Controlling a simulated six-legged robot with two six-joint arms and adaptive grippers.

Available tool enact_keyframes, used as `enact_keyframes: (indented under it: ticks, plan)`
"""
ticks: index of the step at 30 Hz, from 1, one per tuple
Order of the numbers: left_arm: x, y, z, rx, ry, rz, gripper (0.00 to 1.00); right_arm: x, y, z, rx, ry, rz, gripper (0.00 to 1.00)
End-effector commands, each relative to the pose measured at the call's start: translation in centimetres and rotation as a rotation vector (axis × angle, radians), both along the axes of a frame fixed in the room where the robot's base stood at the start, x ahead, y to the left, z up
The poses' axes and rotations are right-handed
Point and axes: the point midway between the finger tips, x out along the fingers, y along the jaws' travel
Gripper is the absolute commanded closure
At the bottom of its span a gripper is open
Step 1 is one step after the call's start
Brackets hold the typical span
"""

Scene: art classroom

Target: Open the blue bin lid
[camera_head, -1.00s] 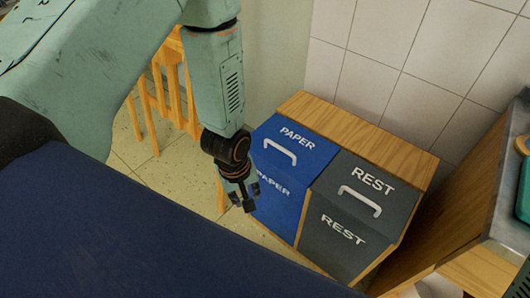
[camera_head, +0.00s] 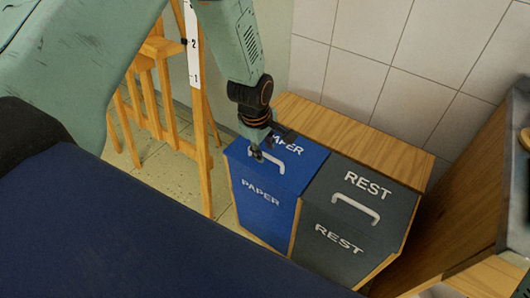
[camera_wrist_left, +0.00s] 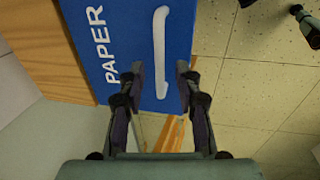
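The blue bin (camera_head: 262,207) is marked PAPER and stands in a wooden cabinet. Its blue lid (camera_head: 300,170) is shut and carries a white handle (camera_head: 266,158). My left gripper (camera_head: 268,150) is over the lid at the handle's left part and hides some of the lettering. In the left wrist view the gripper (camera_wrist_left: 160,72) is open, with the white handle (camera_wrist_left: 160,50) between the lines of its two fingers. I cannot tell whether the fingers touch the lid. My right gripper is not in view.
A dark grey bin (camera_head: 340,235) marked REST stands to the right of the blue one, its lid shut. Wooden easels (camera_head: 160,90) stand to the left. A tiled wall (camera_head: 400,60) is behind, and a wooden counter side (camera_head: 470,190) is at the right.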

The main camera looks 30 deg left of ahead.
Motion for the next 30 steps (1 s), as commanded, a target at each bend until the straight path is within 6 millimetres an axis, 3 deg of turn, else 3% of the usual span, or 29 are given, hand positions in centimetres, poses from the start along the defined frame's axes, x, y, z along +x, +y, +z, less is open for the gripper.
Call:
enact_keyframes:
  ticks: [4, 13, 25, 30]
  plan:
    - [0.32, 0.0, -0.97, 0.0, 0.0, -0.001, 0.66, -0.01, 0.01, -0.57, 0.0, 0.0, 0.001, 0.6]
    - [0.62, 0.06, -1.01, -0.001, -0.001, -0.003, 0.66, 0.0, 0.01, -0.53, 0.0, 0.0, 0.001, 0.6]
    - [0.64, 0.08, -1.02, 0.0, 0.0, -0.003, 1.0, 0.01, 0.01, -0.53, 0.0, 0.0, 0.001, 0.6]
    - [0.63, 0.07, -1.02, 0.0, 0.0, -0.004, 1.0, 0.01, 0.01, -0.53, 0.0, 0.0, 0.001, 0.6]
